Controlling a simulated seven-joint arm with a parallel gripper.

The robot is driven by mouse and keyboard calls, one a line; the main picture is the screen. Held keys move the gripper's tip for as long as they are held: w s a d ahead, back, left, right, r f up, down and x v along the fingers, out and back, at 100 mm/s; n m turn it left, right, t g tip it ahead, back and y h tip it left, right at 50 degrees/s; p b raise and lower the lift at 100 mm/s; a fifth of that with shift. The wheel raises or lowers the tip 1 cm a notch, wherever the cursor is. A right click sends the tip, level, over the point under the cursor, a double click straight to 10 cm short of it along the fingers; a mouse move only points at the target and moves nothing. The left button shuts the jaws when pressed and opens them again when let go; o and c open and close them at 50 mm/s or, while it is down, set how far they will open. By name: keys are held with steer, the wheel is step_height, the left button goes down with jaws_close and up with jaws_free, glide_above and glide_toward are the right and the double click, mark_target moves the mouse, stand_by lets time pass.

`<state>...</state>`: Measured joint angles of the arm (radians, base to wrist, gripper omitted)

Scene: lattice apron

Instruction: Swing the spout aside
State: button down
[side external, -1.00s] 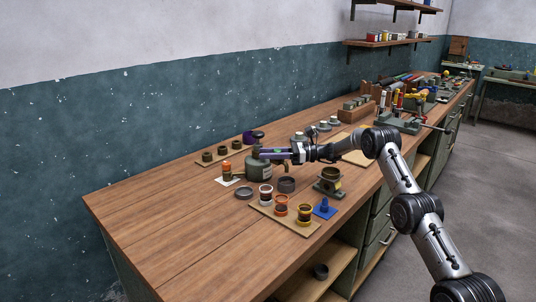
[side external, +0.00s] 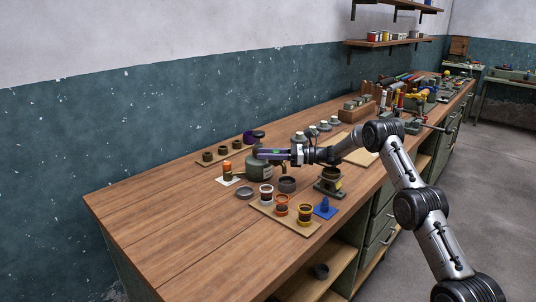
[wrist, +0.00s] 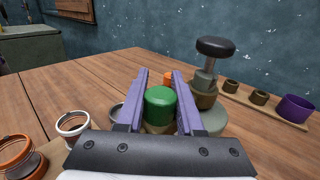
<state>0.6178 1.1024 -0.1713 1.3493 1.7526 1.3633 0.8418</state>
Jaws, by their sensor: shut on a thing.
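A squat grey-green dispenser (side external: 258,168) stands on the bench in the side view. In the wrist view its body (wrist: 208,121) is right of my fingers, with a black round knob (wrist: 215,47) on a post above it. A thin dark spout (side external: 239,177) seems to reach left from it toward an orange item (side external: 227,168) on a white card; it is too small to tell clearly. My gripper (wrist: 160,92) has its purple fingers shut on a green rounded cap (wrist: 161,103). How the cap joins the spout is hidden.
A board of small dark cups (side external: 222,153) lies behind. A tray with several colored jars (side external: 282,206), a grey cup (side external: 287,185) and a flat grey dish (side external: 245,193) are in front. The bench's left end is clear.

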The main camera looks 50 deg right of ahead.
mark_target(284, 167)
steer(key=shift+w+a+m+t+h, duration=0.6)
steer(key=shift+m+h, duration=0.7)
steer(key=shift+h, duration=0.6)
steer(key=shift+w+a+m+t+h, duration=0.5)
steer(key=shift+m+t+h, duration=0.25)
steer(key=shift+m+h, duration=0.85)
steer(key=shift+w+a+m+t+h, duration=0.6)
steer(key=shift+m+h, duration=0.4)
steer(key=shift+h, duration=1.2)
steer(key=c, duration=0.5)
jaws_free()
steer(key=shift+c, duration=0.2)
steer(key=shift+s, duration=0.15)
steer(key=s, duration=1.3)
steer(key=shift+s, duration=0.35)
